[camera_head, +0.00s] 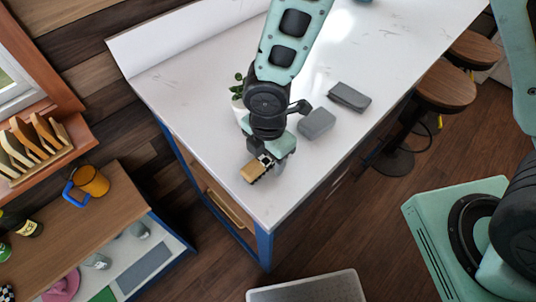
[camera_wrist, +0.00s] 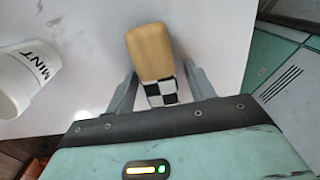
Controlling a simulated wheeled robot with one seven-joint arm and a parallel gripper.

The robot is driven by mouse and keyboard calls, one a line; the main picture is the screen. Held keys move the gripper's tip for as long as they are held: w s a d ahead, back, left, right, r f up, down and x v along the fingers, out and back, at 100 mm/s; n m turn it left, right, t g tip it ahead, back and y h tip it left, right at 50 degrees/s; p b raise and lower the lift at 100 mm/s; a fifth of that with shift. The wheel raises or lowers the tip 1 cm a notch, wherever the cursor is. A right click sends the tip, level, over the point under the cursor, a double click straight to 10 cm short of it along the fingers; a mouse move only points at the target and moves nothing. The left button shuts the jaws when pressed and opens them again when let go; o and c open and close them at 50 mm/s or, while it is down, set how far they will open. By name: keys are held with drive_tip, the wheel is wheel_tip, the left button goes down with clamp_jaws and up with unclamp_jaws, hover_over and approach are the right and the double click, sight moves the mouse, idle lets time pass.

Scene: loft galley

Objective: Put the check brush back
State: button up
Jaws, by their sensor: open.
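The check brush (camera_head: 255,172) has a tan wooden block and a black-and-white checkered part. It is at the white countertop's near end in the head view. My gripper (camera_head: 270,163) is directly over it, pointing down. In the wrist view the brush (camera_wrist: 150,52) sits between my two fingers, its checkered part toward the palm and its tan end pointing away. The fingers are apart, with a visible gap on the right side; on the left the gap is small. The brush's underside is hidden.
A white pot marked MINT (camera_wrist: 22,80) with a plant stands close by on the counter (camera_head: 190,80). A grey rounded block (camera_head: 316,124) and a dark grey folded item (camera_head: 349,97) lie to the right.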

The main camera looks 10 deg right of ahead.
wheel_tip(320, 180, up, 12)
drive_tip(key=s+d+r+m, duration=0.3)
drive_tip(key=s+m, duration=0.3)
drive_tip(key=m, duration=0.2)
drive_tip(key=s+d+r+m, duration=0.4)
drive_tip(key=s+m, duration=0.1)
drive_tip(key=m, duration=0.4)
drive_tip(key=shift+s+d+r+y, duration=0.2)
drive_tip(key=shift+s+d+y, duration=0.05)
drive_tip(key=shift+s+y, duration=0.1)
